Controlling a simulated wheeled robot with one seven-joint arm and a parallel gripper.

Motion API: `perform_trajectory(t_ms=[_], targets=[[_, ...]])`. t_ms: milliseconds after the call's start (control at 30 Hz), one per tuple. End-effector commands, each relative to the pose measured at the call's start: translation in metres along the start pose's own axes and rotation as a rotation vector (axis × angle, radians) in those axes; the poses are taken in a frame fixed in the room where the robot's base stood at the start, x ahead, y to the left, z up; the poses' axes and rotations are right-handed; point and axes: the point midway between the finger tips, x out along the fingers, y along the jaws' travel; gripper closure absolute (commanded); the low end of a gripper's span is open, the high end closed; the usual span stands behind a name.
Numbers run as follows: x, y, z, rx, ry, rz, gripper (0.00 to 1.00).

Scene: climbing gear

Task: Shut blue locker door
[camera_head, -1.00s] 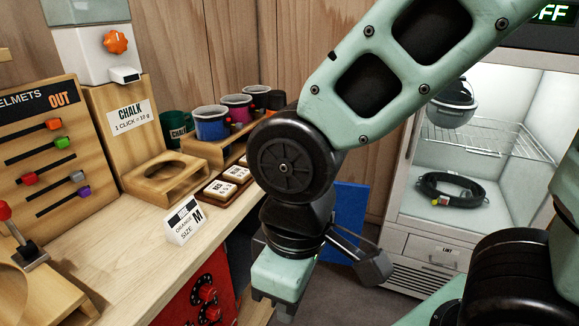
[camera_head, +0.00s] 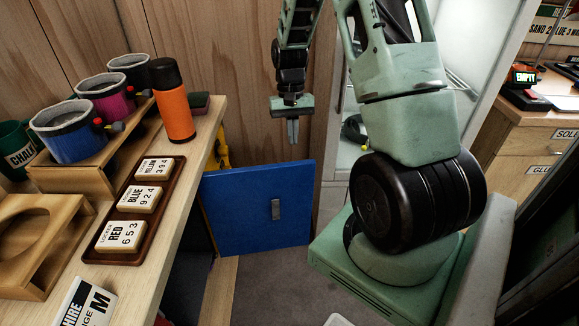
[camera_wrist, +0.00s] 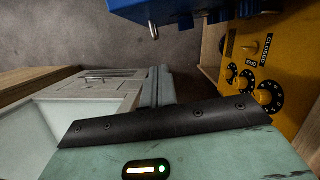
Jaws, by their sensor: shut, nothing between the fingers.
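The blue locker door (camera_head: 240,222) stands open, jutting out from the end of the wooden counter over the floor. Its small grey handle (camera_head: 276,209) is on the face turned to the head camera, right of centre. My gripper (camera_head: 293,138) points down, shut and empty, above and apparently beyond the door's top edge. In the wrist view, my fingers (camera_wrist: 159,75) are together, with the blue door (camera_wrist: 185,10) and its handle (camera_wrist: 153,31) at the top, apart from the fingertips. The locker interior is mostly hidden.
A yellow locker front (camera_wrist: 255,70) with several dials and a "CLOSED" label is close on the right of the wrist view. A white cabinet (camera_head: 340,175) stands right of the door.

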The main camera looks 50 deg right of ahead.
Motion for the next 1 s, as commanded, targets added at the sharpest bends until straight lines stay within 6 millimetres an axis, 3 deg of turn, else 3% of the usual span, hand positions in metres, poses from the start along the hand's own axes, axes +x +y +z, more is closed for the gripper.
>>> perform_trajectory(t_ms=[267,633,800,1000], targets=[[0.029,0.007,-0.002,0.015,-0.008,0.000,1.00],[0.104,0.006,-0.001,0.014,-0.008,0.000,1.00],[0.107,0.005,0.023,0.014,-0.004,0.000,1.00],[0.111,0.005,0.036,0.013,-0.003,0.000,1.00]])
